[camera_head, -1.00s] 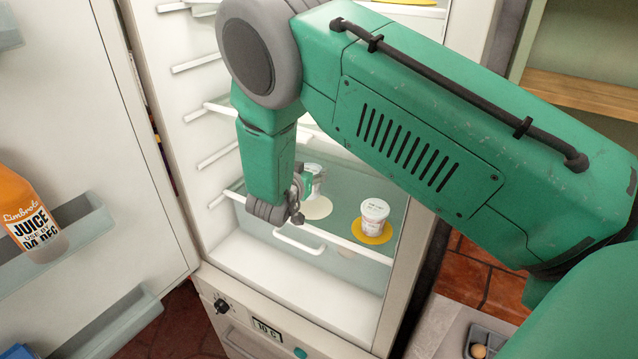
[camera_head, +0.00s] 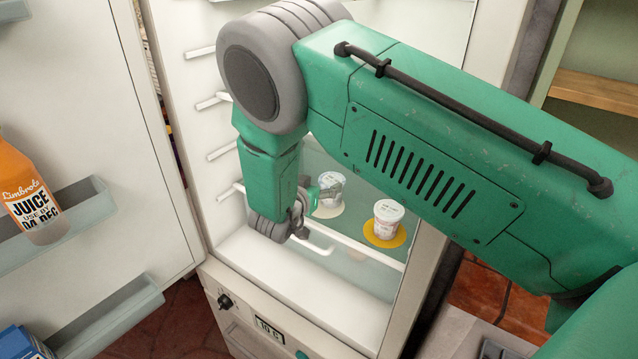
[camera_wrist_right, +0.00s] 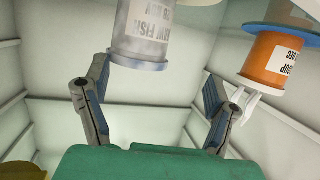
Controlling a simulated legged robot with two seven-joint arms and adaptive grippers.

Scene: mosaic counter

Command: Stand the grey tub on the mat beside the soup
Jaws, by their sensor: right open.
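In the wrist view, which looks upside down, the grey tub (camera_wrist_right: 145,45) has a label reading "FISH". It lies ahead of and between the spread fingers of my open, empty right gripper (camera_wrist_right: 156,78). An orange soup container (camera_wrist_right: 272,58) is to its right there, by a blue disc (camera_wrist_right: 290,12). In the head view my right gripper (camera_head: 302,212) is low at the fridge shelf. A pale tub (camera_head: 331,184) on a cream mat (camera_head: 328,211) is just beyond it. I cannot surely match it to the grey tub. The soup does not show in the head view.
A white-lidded tub (camera_head: 387,220) stands on a yellow mat (camera_head: 384,240) to the right on the shelf (camera_head: 350,240). The open fridge door (camera_head: 85,120) holds a juice bottle (camera_head: 32,205). My right arm hides much of the fridge interior.

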